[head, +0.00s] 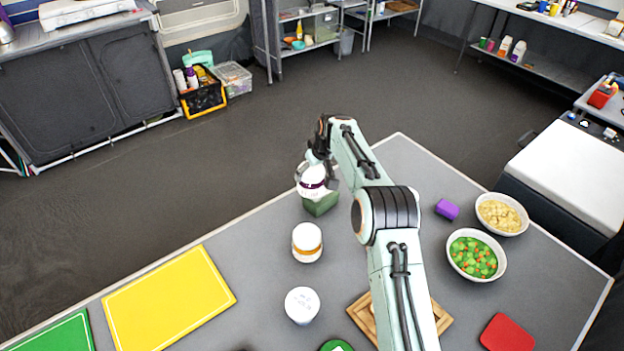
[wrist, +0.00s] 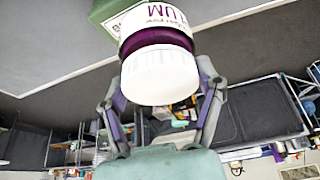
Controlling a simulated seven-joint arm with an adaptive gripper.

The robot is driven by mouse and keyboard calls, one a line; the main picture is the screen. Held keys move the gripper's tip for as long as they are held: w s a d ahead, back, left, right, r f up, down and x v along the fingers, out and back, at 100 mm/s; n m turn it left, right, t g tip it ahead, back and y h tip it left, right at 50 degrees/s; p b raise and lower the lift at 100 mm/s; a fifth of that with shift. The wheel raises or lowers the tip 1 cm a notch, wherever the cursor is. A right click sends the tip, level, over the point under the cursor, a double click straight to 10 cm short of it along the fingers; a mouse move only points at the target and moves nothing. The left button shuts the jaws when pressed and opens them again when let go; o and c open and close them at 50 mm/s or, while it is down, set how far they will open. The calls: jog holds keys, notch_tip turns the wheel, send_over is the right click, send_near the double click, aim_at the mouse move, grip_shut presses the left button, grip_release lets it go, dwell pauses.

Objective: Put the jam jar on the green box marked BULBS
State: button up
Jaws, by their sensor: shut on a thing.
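The jam jar (head: 312,188) is white with a purple band. In the wrist view its white lid (wrist: 160,78) faces me and its label partly reads "LUM". My gripper (head: 322,172) is shut on the jar, with one finger on each side of it in the wrist view (wrist: 158,92). The green box (head: 321,205) stands near the table's far edge, just below the jar in the head view. A corner of it (wrist: 106,10) with a white label shows behind the jar in the wrist view; its word is mostly hidden. I cannot tell whether jar and box touch.
A white jar with an orange band (head: 307,246) and another white jar (head: 302,306) stand nearer. A yellow board (head: 168,300) lies left. Right of my arm are a purple block (head: 447,209), two food bowls (head: 502,213) (head: 476,254) and a red item (head: 507,334).

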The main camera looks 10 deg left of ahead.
jog(key=shift+f, duration=1.4)
jog(key=shift+f, duration=0.15)
jog(key=o, duration=1.2)
jog(key=v, duration=1.2)
jog(key=shift+s, duration=0.1)
